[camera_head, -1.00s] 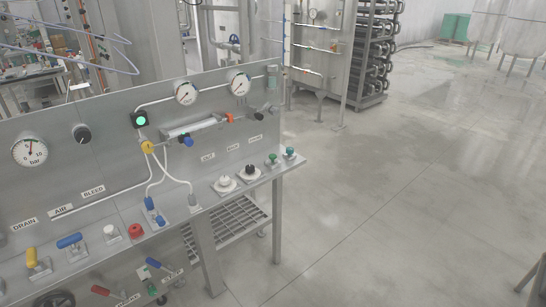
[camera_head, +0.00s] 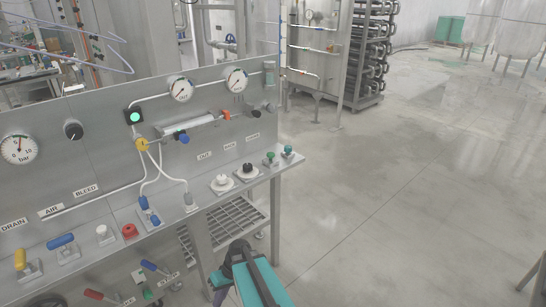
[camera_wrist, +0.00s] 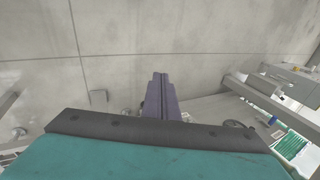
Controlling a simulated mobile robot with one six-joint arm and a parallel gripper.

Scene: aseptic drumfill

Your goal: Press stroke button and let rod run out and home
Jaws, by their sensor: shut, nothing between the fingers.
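A silver cylinder (camera_head: 187,130) is mounted on the upright panel in the head view, with a red-orange piece (camera_head: 226,115) near its right end. Which control is the stroke button I cannot tell. On the ledge below stand a white button (camera_head: 222,182), a black button (camera_head: 247,170) and two green knobs, one (camera_head: 270,158) beside the other (camera_head: 288,152). My gripper shows in the wrist view (camera_wrist: 160,80), with its dark purple fingers together and empty. It touches no control that I can see. Pale concrete floor lies beyond the fingers.
A green lamp (camera_head: 135,116) is lit on the panel. Gauges (camera_head: 181,89) sit above the cylinder. A red button (camera_head: 130,231), a blue lever (camera_head: 61,242) and a yellow lever (camera_head: 22,262) stand along the left ledge. Open floor (camera_head: 400,200) lies to the right.

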